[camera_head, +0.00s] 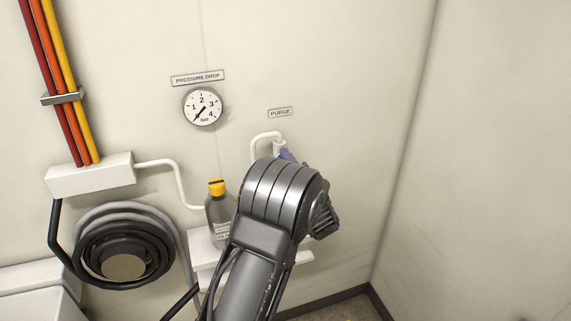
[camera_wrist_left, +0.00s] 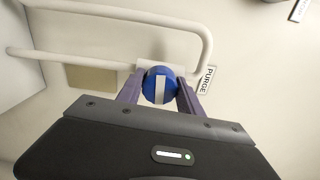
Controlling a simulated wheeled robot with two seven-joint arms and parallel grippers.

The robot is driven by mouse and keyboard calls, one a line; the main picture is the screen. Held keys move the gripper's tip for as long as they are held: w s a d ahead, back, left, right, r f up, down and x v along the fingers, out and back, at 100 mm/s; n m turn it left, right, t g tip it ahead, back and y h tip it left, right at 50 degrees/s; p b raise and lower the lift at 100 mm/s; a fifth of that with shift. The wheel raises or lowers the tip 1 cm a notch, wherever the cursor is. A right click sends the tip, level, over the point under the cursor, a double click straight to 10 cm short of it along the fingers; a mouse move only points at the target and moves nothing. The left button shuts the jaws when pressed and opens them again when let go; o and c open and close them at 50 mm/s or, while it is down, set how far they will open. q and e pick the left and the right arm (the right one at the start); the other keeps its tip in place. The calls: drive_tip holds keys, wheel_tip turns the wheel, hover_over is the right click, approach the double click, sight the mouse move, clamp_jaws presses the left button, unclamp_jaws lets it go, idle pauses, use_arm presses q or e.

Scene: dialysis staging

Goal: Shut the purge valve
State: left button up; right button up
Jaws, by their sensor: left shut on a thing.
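The purge valve has a round blue knob with a white stripe, which shows in the left wrist view (camera_wrist_left: 159,87). The PURGE label (camera_head: 280,113) is on the wall above the valve, and a white pipe (camera_head: 262,138) bends down beside it. My left gripper (camera_head: 287,155) is at the valve, mostly hidden behind my own arm in the head view. In the left wrist view its purple fingers (camera_wrist_left: 160,92) are on both sides of the knob, shut on it. The white stripe runs lengthwise between the fingers. My right gripper is not in view.
A pressure gauge (camera_head: 202,106) hangs on the wall to the left. A grey bottle with a yellow cap (camera_head: 219,213) stands on a white shelf (camera_head: 204,249) left of my arm. A coiled black hose (camera_head: 124,249) is further left. The wall at right is bare.

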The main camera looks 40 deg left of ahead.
use_arm(q)
drive_tip(key=shift+m, duration=0.5)
drive_tip(key=o, duration=1.4)
drive_tip(key=b+v, duration=0.1)
drive_tip(key=v, duration=0.7)
drive_tip(key=shift+b, duration=0.4)
drive_tip(key=shift+w, duration=0.1)
